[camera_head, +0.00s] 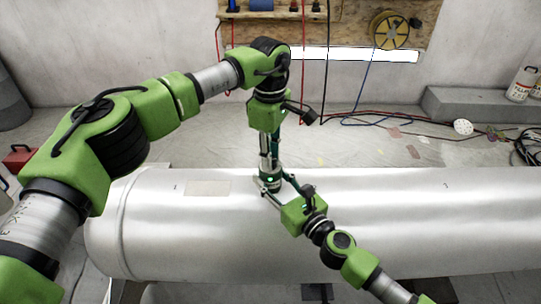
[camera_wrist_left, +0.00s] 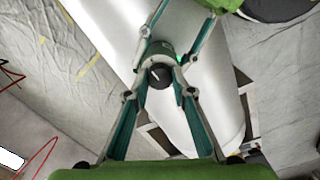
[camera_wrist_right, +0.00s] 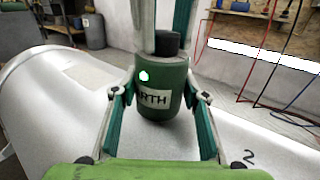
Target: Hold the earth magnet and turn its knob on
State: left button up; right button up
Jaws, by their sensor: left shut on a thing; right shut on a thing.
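The earth magnet (camera_wrist_right: 158,112) is a green cylinder with a partly hidden label reading "RTH" and a bright pale-green spot. It stands upright on the silver metal cylinder (camera_head: 400,215). My right gripper (camera_wrist_right: 160,82) is shut on the magnet's body, one finger on each side. The black knob (camera_wrist_right: 167,43) is on top of the magnet. It also shows in the left wrist view (camera_wrist_left: 159,76), with a short pale mark on its face. My left gripper (camera_wrist_left: 164,68) points straight down from above and is shut on the knob. In the head view the arms largely hide the knob.
The silver cylinder lies across the sheeted floor. Behind it are red and blue cables (camera_head: 400,127), a grey block (camera_head: 470,107) with a white canister (camera_head: 521,84), and a wooden board with a yellow reel (camera_head: 390,30). A red box (camera_head: 18,156) sits at the left.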

pick_arm(q)
jog(key=shift+m, duration=1)
jog(key=o, duration=1.1)
jog(key=shift+o, duration=0.2)
jog(key=shift+r, duration=0.15)
notch_tip(320, 180, up, 12)
jog(key=shift+w, duration=0.1)
